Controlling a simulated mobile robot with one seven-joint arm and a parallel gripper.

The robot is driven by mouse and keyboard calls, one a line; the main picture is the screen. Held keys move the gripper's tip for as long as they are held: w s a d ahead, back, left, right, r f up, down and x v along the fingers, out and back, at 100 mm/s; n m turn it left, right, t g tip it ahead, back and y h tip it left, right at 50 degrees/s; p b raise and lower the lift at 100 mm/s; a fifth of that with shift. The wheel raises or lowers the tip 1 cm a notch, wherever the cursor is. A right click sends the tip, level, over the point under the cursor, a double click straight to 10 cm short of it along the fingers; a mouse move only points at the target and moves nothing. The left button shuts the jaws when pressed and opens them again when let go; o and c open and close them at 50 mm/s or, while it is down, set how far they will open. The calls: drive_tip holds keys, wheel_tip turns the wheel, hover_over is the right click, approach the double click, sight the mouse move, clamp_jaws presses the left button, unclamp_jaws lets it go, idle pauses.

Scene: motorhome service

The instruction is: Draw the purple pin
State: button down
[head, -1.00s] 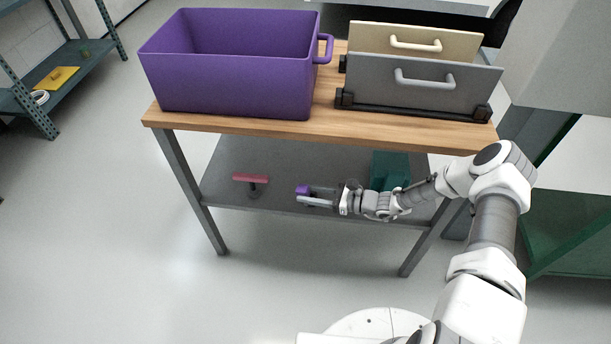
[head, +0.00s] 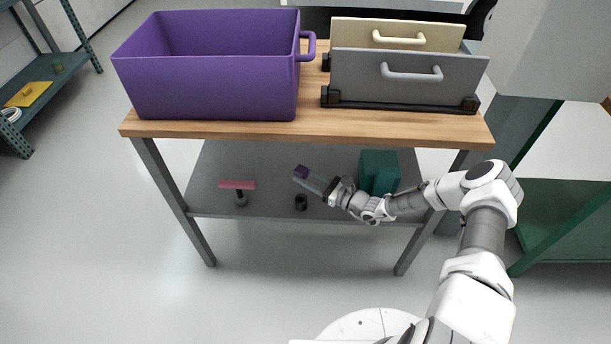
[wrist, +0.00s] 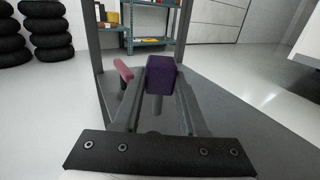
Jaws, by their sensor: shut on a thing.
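The purple pin (head: 300,172) is held at the tips of my gripper (head: 306,177) above the lower grey shelf of the workbench. In the wrist view, its purple block-shaped head (wrist: 160,74) sits between the two fingers (wrist: 158,92), which are shut on it. A grey shaft shows dimly below the head. A short black round socket (head: 301,202) stands on the shelf below the pin, apart from it.
A pink-handled pin (head: 237,185) stands in another dark base at left on the shelf. A teal block (head: 378,172) stands close behind my wrist. The wooden bench top (head: 240,130) above carries a purple crate (head: 205,95) and grey (head: 400,90) and cream (head: 385,32) handled panels.

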drive_tip(key=b, duration=0.4)
hover_over(306, 201)
drive_tip(key=shift+w+f, duration=0.15)
drive_tip(key=shift+f, duration=2.4)
drive_tip(key=shift+f, duration=0.15)
drive_tip(key=shift+f+b, duration=2.15)
drive_tip(key=shift+f, duration=0.45)
drive_tip(key=shift+c, duration=1.9)
unclamp_jaws()
drive_tip(key=p+v, duration=0.3)
drive_tip(key=v, duration=1.4)
drive_tip(key=shift+d, duration=0.15)
